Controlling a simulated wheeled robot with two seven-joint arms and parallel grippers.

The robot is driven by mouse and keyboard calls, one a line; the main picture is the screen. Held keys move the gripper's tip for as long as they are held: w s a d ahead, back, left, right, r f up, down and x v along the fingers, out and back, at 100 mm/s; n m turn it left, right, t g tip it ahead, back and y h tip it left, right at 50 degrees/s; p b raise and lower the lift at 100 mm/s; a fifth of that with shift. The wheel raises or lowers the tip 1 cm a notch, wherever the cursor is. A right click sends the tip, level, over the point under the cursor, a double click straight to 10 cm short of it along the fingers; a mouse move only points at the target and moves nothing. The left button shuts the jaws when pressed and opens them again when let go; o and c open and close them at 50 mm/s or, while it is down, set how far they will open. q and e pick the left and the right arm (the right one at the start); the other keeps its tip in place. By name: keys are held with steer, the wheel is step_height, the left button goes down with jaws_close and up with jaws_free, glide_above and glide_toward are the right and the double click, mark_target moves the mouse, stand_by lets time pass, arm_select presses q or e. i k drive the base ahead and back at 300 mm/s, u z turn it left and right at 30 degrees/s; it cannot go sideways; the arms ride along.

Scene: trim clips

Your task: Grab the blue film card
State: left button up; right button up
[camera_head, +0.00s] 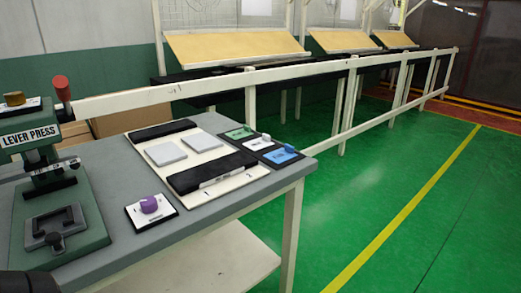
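The blue film card (281,156) lies flat near the right edge of the grey table. It sits in a dark holder beside a white card (258,144) and a green card (239,133).
A cream board with black bars (230,179) and two grey pads lies left of the cards. A purple knob on a white card (149,206) is in front. A green lever press (82,229) stands at left. The table's front right is bare.

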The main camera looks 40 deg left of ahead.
mark_target(278, 156)
steer(key=u, duration=1.3)
